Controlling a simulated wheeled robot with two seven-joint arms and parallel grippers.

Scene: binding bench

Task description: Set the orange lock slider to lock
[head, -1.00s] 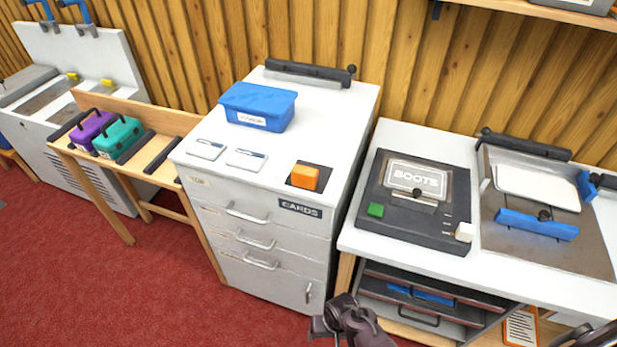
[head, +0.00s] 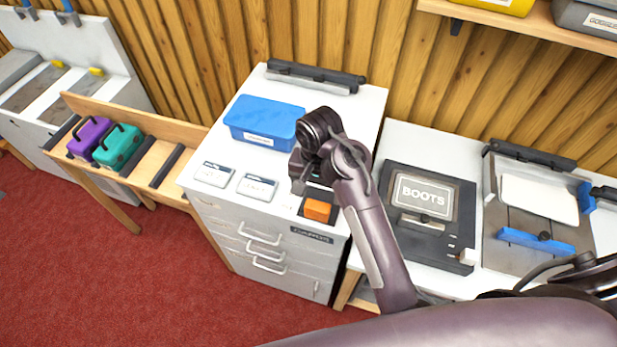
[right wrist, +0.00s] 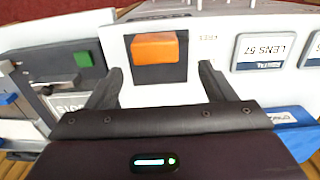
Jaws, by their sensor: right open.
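The orange lock slider (head: 317,210) sits on a dark square plate on top of the white drawer cabinet (head: 222,223), near its front right corner. It also shows in the right wrist view (right wrist: 154,46), at the far end of its dark plate (right wrist: 159,74). My right gripper (head: 300,182) is above the cabinet top, just behind the slider. In the right wrist view its two fingers (right wrist: 157,82) are spread apart, one on each side of the dark plate, with nothing between them. The slider lies a little beyond the fingertips. My left gripper does not show.
A blue bin (head: 262,122) and two labelled cards (head: 257,187) lie on the cabinet top, left of my right gripper. The dark BOOTS device (head: 432,215) stands on the bench to the right. Purple (head: 88,136) and teal (head: 117,146) boxes are farther left.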

